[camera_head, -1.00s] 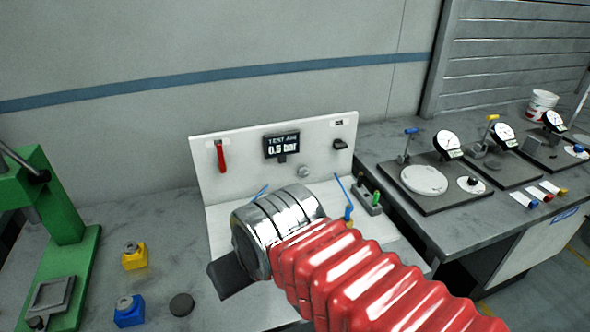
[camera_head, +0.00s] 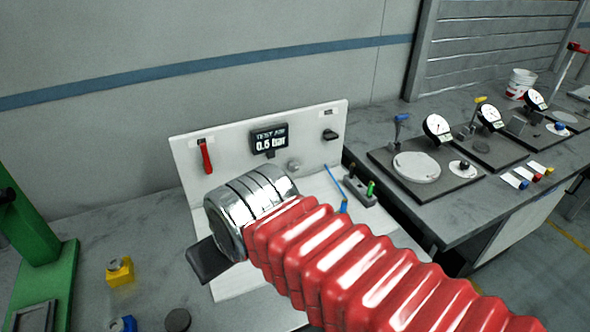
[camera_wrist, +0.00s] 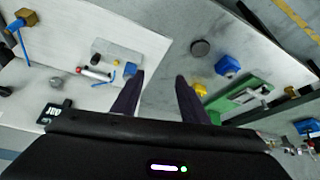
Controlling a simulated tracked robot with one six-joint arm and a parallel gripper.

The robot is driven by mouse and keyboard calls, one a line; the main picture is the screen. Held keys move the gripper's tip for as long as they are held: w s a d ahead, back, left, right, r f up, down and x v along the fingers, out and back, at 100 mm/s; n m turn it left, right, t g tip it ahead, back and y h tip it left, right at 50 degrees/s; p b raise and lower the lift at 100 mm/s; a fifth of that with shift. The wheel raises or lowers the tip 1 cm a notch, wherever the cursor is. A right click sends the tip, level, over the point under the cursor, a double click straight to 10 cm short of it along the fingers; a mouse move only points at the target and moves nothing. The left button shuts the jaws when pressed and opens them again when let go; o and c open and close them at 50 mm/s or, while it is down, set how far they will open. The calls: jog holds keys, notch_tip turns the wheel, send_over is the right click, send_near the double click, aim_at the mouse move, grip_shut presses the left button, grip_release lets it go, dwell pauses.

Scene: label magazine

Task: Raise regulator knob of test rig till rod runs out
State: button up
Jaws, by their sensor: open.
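The test rig is a white panel (camera_head: 185,165) with a white base plate on the bench. Its display (camera_head: 270,141) reads TEST AIR 0.5 bar. A small round grey knob (camera_head: 294,164), which looks like the regulator knob, sits below and right of the display. My gripper hangs in front of the rig; one dark finger (camera_head: 208,260) shows in the head view. In the wrist view my gripper (camera_wrist: 160,76) is open with nothing between the fingers. The display (camera_wrist: 55,112) and a red-ended cylinder (camera_wrist: 95,73) show left of it. I cannot make out the rod.
A red lever (camera_head: 206,157) and a black handle (camera_head: 330,135) are on the panel. A green press (camera_head: 55,275), a yellow block (camera_head: 120,271) and a black disc (camera_head: 177,320) stand left. Dial gauges (camera_head: 437,128) stand on the right bench. My arm hides part of the rig base.

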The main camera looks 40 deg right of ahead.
jog(key=shift+o, duration=0.7)
jog(key=w+d+m+t+h, duration=0.1)
jog(key=w+d+m+h, duration=0.1)
jog(key=w+d, duration=0.5)
jog(key=d+h, duration=0.1)
jog(key=d, duration=0.3)
jog(key=shift+w+d+f+t, duration=0.2)
jog(key=shift+d+f+t, duration=0.05)
jog(key=shift+f+t, duration=0.15)
jog(key=w+d+f+m+t+h, duration=0.15)
jog(key=w+d, duration=0.25)
jog(key=d, duration=0.7)
jog(key=t, duration=0.4)
send_near(295, 168)
jog(key=shift+n, duration=0.35)
jog(key=v, duration=0.5)
jog(key=shift+s+d+r, duration=0.1)
jog(key=shift+s+r, duration=0.05)
jog(key=shift+r, duration=0.05)
jog(key=shift+x, duration=6.9)
